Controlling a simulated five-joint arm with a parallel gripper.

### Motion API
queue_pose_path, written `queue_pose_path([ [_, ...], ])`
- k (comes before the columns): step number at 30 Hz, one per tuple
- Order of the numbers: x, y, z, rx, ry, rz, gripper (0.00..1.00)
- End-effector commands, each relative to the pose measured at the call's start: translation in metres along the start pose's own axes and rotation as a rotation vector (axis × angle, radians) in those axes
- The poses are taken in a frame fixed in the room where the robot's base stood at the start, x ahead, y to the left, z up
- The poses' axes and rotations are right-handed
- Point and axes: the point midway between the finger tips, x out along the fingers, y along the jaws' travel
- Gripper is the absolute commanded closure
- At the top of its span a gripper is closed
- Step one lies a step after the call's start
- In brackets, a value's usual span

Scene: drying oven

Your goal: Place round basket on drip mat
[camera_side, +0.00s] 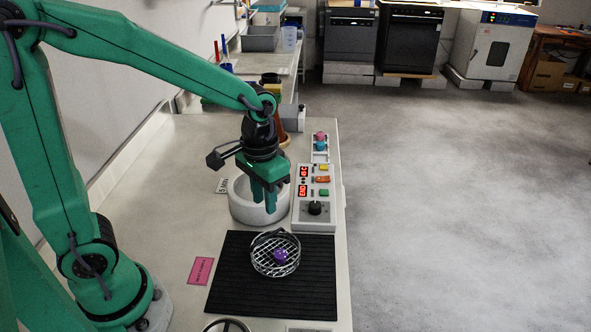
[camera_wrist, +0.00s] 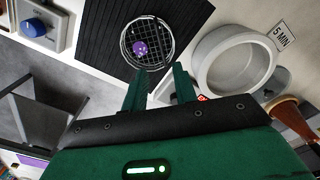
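The round basket (camera_side: 262,262) is a shiny wire basket with a purple object (camera_side: 281,256) inside. It sits upright on the black ribbed drip mat (camera_side: 235,290), near the mat's far edge. The basket also shows in the wrist view (camera_wrist: 147,62) on the mat (camera_wrist: 92,30), beyond my fingertips. My gripper (camera_side: 264,204) points down over the white round container, behind the basket in the side view. Its green fingers are apart with nothing between them, as the wrist view (camera_wrist: 158,82) also shows. The basket and fingers appear separated.
The white round container (camera_side: 241,209) stands just behind the mat. A control panel (camera_side: 305,218) with red displays, buttons and a black knob is right of it. A pink label (camera_side: 201,271) lies left of the mat. The bench's right edge is close to the mat.

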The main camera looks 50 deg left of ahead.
Motion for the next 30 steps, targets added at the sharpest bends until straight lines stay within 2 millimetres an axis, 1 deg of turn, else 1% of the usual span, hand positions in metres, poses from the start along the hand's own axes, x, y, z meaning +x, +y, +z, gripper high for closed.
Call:
queue_pose_path([
  [5, -0.013, -0.004, 0.005, -0.001, 0.041, 0.005, 0.72],
  [10, -0.035, -0.012, 0.017, -0.002, 0.113, 0.012, 0.72],
  [15, -0.057, -0.021, 0.033, -0.002, 0.202, 0.016, 0.72],
  [21, -0.080, -0.031, 0.054, -0.001, 0.308, 0.015, 0.72],
  [25, -0.091, -0.037, 0.068, -0.001, 0.376, 0.012, 0.72],
  [30, -0.100, -0.042, 0.083, -0.001, 0.444, 0.005, 0.72],
])
